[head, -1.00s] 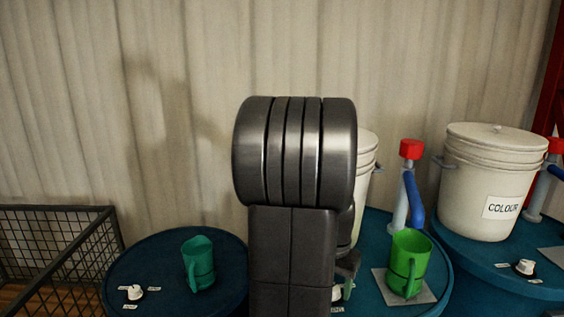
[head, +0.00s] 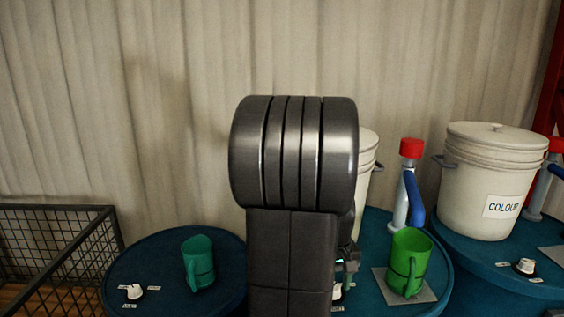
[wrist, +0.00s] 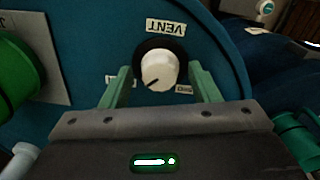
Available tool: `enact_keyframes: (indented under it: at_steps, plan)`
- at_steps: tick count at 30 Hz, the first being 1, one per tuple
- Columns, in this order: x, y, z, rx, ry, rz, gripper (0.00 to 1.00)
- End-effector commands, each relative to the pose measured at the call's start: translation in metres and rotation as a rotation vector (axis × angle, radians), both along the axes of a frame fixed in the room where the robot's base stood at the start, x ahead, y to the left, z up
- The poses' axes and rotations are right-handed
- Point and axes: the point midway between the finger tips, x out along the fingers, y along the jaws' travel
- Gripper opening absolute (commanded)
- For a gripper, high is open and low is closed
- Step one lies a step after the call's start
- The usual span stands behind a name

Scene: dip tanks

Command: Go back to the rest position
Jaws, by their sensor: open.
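My gripper (wrist: 164,88) is open in the wrist view, its two green fingers apart. A white knob (wrist: 160,71) on a black base shows between and beyond the fingertips, with a label reading VENT above it. I cannot tell whether the fingers touch the knob. In the head view my dark arm stands in the middle and hides most of the gripper and this knob.
A bright green mug (head: 408,264) stands on a grey plate beside a red-topped blue-handled pump (head: 411,190). A teal mug (head: 198,263) and another knob (head: 134,291) are on the left drum. A COLOUR bucket (head: 490,185) stands right; a wire basket (head: 60,208) is far left.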

Motion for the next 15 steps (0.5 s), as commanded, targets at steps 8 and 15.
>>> enact_keyframes:
  at_steps: [8, 15]
  plan:
    - [-0.0003, -0.0001, -0.0002, 0.000, 0.000, 0.196, 0.56]
    - [-0.0004, 0.0000, -0.0001, 0.000, 0.000, 0.285, 0.56]
